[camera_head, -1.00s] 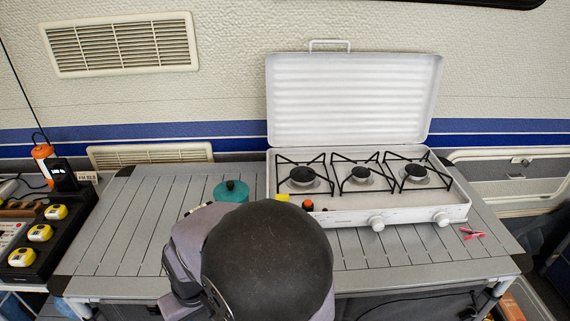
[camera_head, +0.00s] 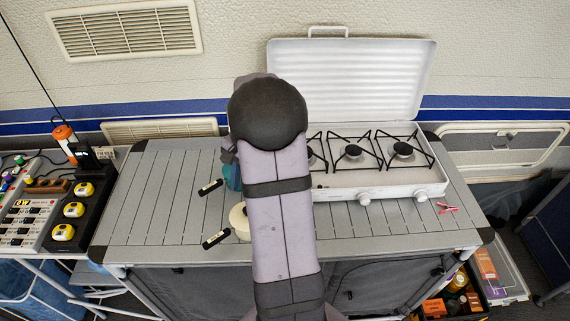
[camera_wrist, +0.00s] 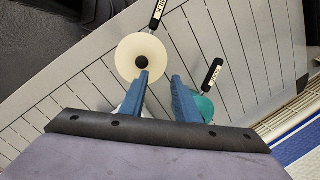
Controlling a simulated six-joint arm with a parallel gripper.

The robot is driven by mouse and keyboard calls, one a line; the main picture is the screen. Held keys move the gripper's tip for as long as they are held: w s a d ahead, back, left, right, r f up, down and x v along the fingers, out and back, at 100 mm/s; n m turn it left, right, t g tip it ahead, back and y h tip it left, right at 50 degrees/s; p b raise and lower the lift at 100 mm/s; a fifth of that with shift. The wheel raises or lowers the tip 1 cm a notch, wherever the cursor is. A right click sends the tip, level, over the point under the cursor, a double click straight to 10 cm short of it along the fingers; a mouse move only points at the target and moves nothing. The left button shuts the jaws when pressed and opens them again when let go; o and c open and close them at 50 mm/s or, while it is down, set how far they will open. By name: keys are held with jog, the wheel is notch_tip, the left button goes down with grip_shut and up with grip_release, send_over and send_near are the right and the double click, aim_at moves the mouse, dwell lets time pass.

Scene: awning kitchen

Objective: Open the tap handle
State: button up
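I cannot make out a tap handle for certain in either view. The white stove (camera_head: 385,190) has two white front knobs in view, one (camera_head: 364,199) at the middle and one (camera_head: 421,195) at the right; its left end is hidden behind my arm. In the wrist view my gripper (camera_wrist: 160,78) has its two blue fingers apart with nothing between them. One fingertip overlaps a cream round lid (camera_wrist: 128,52) with a black knob; I cannot tell whether they touch. A teal pot (camera_wrist: 204,108) lies beyond the other finger. In the head view the gripper is mostly hidden by my arm.
Both pots have black handles, the teal one (camera_head: 234,176) behind the cream one (camera_head: 238,222) on the slatted grey table (camera_head: 150,200). A pink clip (camera_head: 446,208) lies right of the stove. The stove's raised lid (camera_head: 350,80) stands behind. The table's left part is clear.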

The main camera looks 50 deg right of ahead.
jog(key=s+d+r+m+t+y+p, duration=0.1)
jog(key=s+d+r+m, duration=0.1)
jog(key=d+m, duration=0.45)
jog(key=s+d+r+m+t+p, duration=0.1)
jog(key=s+d+m, duration=0.25)
jog(key=d, duration=0.65)
jog(key=shift+w+p+x, duration=0.15)
jog(key=shift+p+x, duration=0.5)
jog(key=shift+x, duration=1.2)
jog(key=shift+w+p+x, duration=0.2)
jog(key=shift+p+x, duration=0.4)
jog(key=shift+x, duration=1.2)
jog(key=shift+a+r, duration=0.15)
jog(key=shift+c, duration=0.2)
grip_shut()
